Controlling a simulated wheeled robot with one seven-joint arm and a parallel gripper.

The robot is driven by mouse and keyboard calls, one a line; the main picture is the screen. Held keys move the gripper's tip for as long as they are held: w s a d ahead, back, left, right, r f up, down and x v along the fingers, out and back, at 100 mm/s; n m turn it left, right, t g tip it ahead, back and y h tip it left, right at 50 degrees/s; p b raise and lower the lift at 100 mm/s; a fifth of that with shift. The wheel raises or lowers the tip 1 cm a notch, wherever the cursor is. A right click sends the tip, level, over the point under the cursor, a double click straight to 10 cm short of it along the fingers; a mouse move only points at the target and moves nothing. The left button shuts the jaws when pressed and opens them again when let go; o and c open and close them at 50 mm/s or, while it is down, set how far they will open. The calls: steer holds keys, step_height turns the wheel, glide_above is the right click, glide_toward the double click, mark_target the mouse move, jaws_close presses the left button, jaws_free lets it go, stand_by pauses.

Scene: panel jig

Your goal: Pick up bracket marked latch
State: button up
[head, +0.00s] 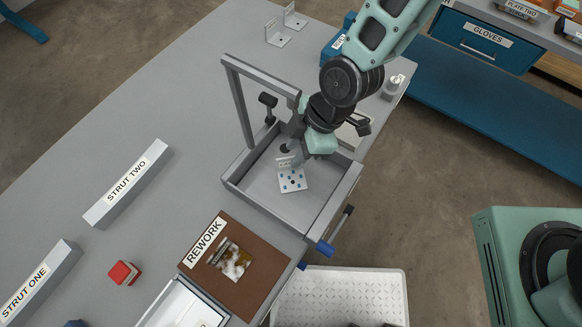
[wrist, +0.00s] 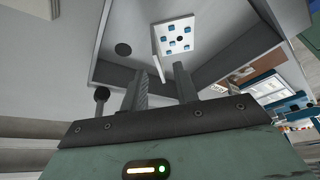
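A pale L-shaped bracket (head: 292,182) with blue dots on its flat plate sits inside the grey tray-like jig (head: 234,186). A small label shows on its upright flange, too small to read. My gripper (head: 288,156) points down into the jig at this bracket, hiding part of the flange. In the wrist view the bracket (wrist: 176,38) lies just beyond the fingertips, and its thin flange reaches toward the space between them. My gripper (wrist: 163,76) is open, with gaps showing beside the flange. Two other brackets, one nearer (head: 278,36) and one farther (head: 294,18), stand at the bench's far end.
A grey arch (head: 238,104) rises over the jig's left side. A black knob (head: 268,100) stands beside it. A blue-handled clamp (head: 325,247) is at the front right. A brown REWORK mat (head: 262,287) lies in front; STRUT TWO (head: 127,184) lies left.

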mark_target(287, 169)
steer(key=shift+p+x, duration=0.95)
steer(key=shift+x, duration=1.75)
jaws_close()
